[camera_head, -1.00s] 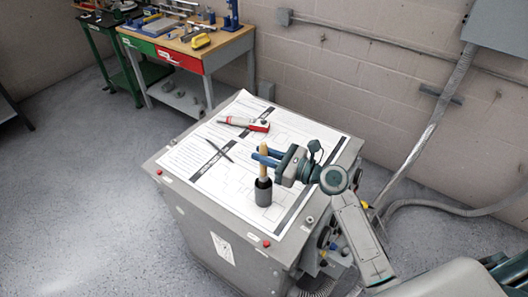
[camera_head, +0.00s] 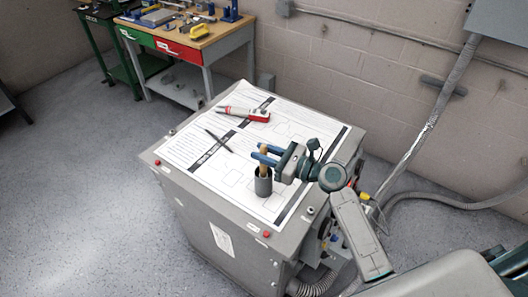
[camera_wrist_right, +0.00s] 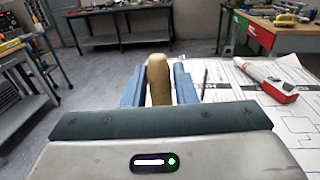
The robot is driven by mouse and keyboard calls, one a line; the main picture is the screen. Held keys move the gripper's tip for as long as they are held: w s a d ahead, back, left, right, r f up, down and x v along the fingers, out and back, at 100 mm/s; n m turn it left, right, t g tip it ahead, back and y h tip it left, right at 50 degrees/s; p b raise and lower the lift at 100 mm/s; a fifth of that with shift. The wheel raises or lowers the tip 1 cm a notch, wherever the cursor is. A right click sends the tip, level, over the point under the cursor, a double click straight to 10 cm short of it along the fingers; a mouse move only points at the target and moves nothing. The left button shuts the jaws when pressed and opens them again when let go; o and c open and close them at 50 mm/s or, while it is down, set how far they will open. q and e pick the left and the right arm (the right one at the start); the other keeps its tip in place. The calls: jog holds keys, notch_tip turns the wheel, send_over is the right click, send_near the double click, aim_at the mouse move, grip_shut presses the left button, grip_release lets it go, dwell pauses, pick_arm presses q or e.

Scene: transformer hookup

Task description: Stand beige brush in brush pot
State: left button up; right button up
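The beige brush (camera_head: 264,170) stands roughly upright, its lower part inside the dark grey brush pot (camera_head: 263,187) on top of the grey cabinet. The pot hides the brush's lower end. My right gripper (camera_head: 262,154) comes in from the right with its blue fingers on either side of the handle, just above the pot rim. In the right wrist view, the rounded handle end (camera_wrist_right: 158,82) fills the space between the fingers (camera_wrist_right: 159,88), so the gripper appears shut on it. My left gripper is in neither view.
A printed sheet (camera_head: 190,150) covers much of the cabinet top. A red and white tool (camera_head: 245,114) and a thin dark pen-like item (camera_head: 218,140) lie on it, away from the pot. A workbench (camera_head: 190,40) with tools stands behind.

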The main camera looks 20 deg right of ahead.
jog(key=shift+o, duration=1.2)
jog(key=shift+d, duration=0.1)
jog(key=shift+s+d+f, duration=0.15)
jog(key=shift+s+d, duration=0.1)
jog(key=shift+s, duration=0.05)
jog(key=b+v, duration=0.4)
jog(key=v, duration=0.6)
jog(key=shift+w, duration=0.1)
